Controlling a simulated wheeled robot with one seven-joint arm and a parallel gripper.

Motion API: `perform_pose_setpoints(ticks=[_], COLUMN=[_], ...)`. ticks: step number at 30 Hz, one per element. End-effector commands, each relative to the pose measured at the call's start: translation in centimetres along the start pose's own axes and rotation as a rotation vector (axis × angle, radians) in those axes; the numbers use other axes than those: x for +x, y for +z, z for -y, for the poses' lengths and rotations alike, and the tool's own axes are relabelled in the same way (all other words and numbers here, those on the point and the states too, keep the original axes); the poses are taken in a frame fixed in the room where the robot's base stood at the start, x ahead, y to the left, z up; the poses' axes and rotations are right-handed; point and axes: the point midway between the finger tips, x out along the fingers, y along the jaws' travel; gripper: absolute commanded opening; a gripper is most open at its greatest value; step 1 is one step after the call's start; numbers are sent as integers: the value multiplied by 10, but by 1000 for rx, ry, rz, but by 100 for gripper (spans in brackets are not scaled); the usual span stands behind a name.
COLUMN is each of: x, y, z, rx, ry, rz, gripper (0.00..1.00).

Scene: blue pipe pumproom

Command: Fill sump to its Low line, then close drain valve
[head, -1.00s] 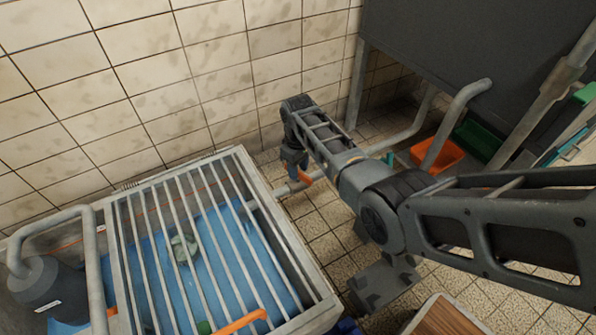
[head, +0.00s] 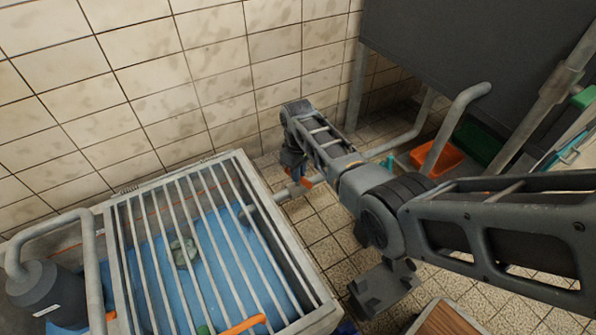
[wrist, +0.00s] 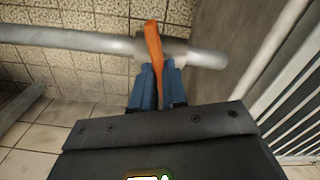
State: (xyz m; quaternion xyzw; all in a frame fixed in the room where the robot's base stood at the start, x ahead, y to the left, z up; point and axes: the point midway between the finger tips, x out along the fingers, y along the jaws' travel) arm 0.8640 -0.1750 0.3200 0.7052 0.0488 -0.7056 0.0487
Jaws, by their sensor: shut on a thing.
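The sump (head: 233,157) is a grey basin under a barred grate, with blue water (head: 205,245) inside. A thin red-orange line (head: 72,247) shows on its inner wall at the left; I cannot tell if it is the Low line. The drain valve's orange lever (head: 307,183) is on a grey pipe beside the sump's right side. In the wrist view the lever (wrist: 153,45) stands across the pipe. My gripper (head: 296,176) is shut on it, its blue fingers (wrist: 157,84) on either side of its lower part.
A dark pump-like body (head: 48,290) with a bent pipe is at the left. An orange bin (head: 437,157) stands under the dark tank (head: 480,65).

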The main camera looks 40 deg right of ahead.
Motion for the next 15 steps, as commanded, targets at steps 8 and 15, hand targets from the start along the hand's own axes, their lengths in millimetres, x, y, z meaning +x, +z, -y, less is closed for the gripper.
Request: perform_pose_setpoints(ticks=[8,15], x=[-3,-1], y=[-1,0], z=[0,0], rx=[224,367], ry=[0,0], rz=[-1,-1], gripper=[0,0])
